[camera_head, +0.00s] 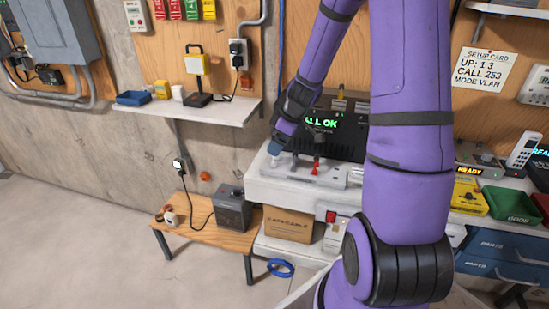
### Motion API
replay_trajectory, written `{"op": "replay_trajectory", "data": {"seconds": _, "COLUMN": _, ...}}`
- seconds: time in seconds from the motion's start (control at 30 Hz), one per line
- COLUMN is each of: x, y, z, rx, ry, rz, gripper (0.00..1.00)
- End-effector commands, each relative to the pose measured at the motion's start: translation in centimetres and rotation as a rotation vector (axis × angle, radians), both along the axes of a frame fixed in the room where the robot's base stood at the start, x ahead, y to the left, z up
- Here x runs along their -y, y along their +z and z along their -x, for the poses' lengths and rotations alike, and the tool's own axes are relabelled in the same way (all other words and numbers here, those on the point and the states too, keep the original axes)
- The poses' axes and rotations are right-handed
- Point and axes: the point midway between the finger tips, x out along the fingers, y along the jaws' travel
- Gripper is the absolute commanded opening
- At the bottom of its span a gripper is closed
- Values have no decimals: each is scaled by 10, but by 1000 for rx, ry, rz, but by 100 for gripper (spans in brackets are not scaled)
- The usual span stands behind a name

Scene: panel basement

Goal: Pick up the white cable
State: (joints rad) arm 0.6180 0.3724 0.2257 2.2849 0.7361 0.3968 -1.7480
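I cannot make out a white cable for certain in the head view. My gripper (275,150) is at the left end of the white bench, pointing down just above or at its top. The fingers are small and partly hidden by the wrist, so I cannot tell whether they are open, shut or holding anything. A pale grey-white strip-like item (325,176) lies on the bench to the right of the gripper, with a small red item (315,168) at it. My purple arm hides much of the bench.
A wooden low table (205,235) with a dark box (233,211) stands left of the bench. A blue cable coil (280,267) lies on the floor. A wall shelf (185,108) holds a lamp (196,68). A green bin (515,205) is at right. The left floor is clear.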

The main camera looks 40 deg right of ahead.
Motion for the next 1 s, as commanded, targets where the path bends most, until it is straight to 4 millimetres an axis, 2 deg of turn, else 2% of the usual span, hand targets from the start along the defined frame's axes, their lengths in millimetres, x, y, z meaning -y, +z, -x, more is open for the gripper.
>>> {"op": "replay_trajectory", "data": {"seconds": 0.17, "x": -2, "y": -9, "z": -2, "rx": -1, "ry": 1, "rz": 0, "gripper": 91}}
{"op": "replay_trajectory", "data": {"seconds": 0.5, "x": -10, "y": -46, "z": -13, "rx": -1, "ry": 1, "rz": -1, "gripper": 91}}
{"op": "replay_trajectory", "data": {"seconds": 0.87, "x": -12, "y": -53, "z": -15, "rx": 1, "ry": 1, "rz": 1, "gripper": 91}}
{"op": "replay_trajectory", "data": {"seconds": 1.0, "x": -12, "y": -53, "z": -15, "rx": 1, "ry": 1, "rz": 1, "gripper": 61}}
